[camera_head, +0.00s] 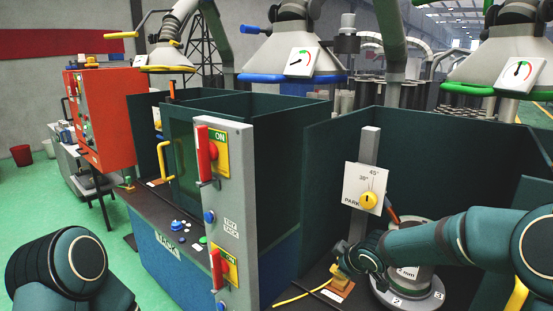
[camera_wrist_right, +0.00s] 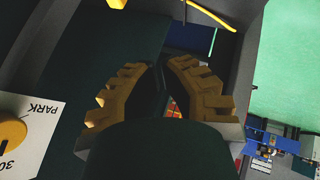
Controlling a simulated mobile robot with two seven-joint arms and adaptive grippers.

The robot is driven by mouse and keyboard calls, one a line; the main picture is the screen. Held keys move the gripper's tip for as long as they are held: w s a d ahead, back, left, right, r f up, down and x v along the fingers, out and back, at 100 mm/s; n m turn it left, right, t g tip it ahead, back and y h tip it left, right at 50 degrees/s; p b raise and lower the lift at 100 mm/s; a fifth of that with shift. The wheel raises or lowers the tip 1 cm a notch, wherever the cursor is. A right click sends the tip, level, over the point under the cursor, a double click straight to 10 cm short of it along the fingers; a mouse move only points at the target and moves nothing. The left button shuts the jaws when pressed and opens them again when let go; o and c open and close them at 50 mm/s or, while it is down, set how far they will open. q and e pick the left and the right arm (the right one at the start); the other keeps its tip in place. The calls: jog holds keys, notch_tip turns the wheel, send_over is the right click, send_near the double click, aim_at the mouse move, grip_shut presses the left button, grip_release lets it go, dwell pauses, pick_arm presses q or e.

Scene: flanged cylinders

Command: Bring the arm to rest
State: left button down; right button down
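A white plate (camera_head: 364,188) with a yellow knob (camera_head: 368,201) is fixed to a grey post; it is marked PARK, 30° and 45°. The plate and knob also show at the left edge of the right wrist view (camera_wrist_right: 14,134), upside down. My right arm comes in from the right, below the plate and in front of a grey flanged cylinder (camera_head: 410,283). My right gripper (camera_head: 345,264) is below and left of the knob, apart from it. In the wrist view its notched yellow fingers (camera_wrist_right: 158,68) stand apart with nothing between them. My left gripper is out of view.
A grey panel with red ON levers (camera_head: 222,205) stands to the left. Dark green partitions (camera_head: 318,180) wall the bay. Conical hoods with dials (camera_head: 287,62) hang above.

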jog(key=s+a+f+m+g+y, duration=0.1)
jog(key=s+a+f+m+g, duration=0.2)
jog(key=s+f, duration=0.5)
jog(key=s+a+f+m+g+y, duration=0.1)
jog(key=s+a+f+m, duration=0.3)
jog(key=s+f, duration=0.45)
jog(key=s+f+m+g, duration=0.1)
jog(key=s+f+m, duration=0.2)
jog(key=s, duration=0.4)
jog(key=s+f+m+g, duration=0.1)
jog(key=s+f+m, duration=0.2)
jog(key=s, duration=0.4)
jog(key=shift+a+f+h, duration=0.2)
jog(key=shift+f+h, duration=0.1)
jog(key=shift+f, duration=0.15)
jog(key=shift+w, duration=0.15)
